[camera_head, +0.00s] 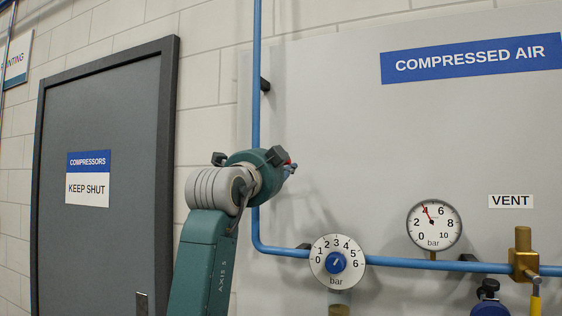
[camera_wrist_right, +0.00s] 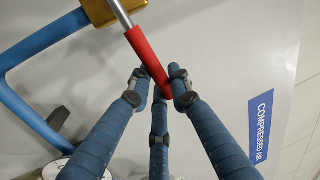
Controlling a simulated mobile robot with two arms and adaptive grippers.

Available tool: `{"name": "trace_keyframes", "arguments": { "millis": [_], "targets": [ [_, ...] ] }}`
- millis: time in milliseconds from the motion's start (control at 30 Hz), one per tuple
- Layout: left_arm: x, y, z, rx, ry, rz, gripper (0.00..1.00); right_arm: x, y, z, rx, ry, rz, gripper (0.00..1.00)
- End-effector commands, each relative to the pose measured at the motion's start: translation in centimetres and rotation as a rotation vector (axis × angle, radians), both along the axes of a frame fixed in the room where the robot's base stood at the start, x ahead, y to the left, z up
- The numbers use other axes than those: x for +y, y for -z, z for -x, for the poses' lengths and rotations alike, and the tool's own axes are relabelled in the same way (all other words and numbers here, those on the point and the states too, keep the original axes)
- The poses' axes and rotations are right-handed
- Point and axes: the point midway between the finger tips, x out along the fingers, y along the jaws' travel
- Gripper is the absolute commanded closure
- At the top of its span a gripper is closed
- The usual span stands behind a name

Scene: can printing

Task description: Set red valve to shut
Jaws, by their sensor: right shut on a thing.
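The red valve's handle (camera_wrist_right: 150,62) is a red sleeve on a silver lever, running from a brass body (camera_wrist_right: 98,8) on the blue pipe in the right wrist view. The lever stands roughly square to the pipe there. My right gripper (camera_wrist_right: 160,92) is shut on the handle's free end, with two fingers at its sides and a third below. In the head view my right gripper (camera_head: 289,171) is beside the vertical pipe, and only a small red bit of the handle (camera_head: 288,162) shows. My wrist hides the valve body. My left gripper is not in view.
The blue pipe (camera_head: 257,90) bends right to a regulator dial (camera_head: 335,278) and a pressure gauge (camera_head: 434,225) reading about 4. A brass vent valve (camera_head: 523,260) with a yellow handle is at right. A grey door (camera_head: 100,130) is at left. The panel right of my gripper is clear.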

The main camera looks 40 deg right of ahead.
Motion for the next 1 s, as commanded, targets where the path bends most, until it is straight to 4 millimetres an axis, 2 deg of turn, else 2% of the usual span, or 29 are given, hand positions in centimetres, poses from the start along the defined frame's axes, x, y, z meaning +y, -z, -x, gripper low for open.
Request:
{"name": "trace_keyframes", "arguments": {
  "millis": [300, 833, 867, 900, 933, 1000],
  "targets": [
    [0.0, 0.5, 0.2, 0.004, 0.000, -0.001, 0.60, 0.0, 1.3, 0.0, -0.099, 0.001, -0.044, 1.00],
    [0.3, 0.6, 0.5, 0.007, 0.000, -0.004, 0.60, -0.1, 1.6, 0.0, -0.117, 0.001, -0.056, 1.00],
    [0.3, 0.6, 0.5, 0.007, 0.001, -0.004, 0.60, -0.1, 1.6, 0.0, -0.117, 0.001, -0.056, 0.76],
    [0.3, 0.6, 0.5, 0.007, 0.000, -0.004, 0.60, -0.1, 1.6, 0.0, -0.117, 0.001, -0.056, 0.68],
    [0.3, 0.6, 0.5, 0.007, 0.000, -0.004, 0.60, -0.1, 1.6, 0.0, -0.117, 0.001, -0.055, 0.63],
    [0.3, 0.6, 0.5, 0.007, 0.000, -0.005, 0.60, -0.1, 1.5, 0.0, -0.117, 0.001, -0.054, 0.63]
  ]
}}
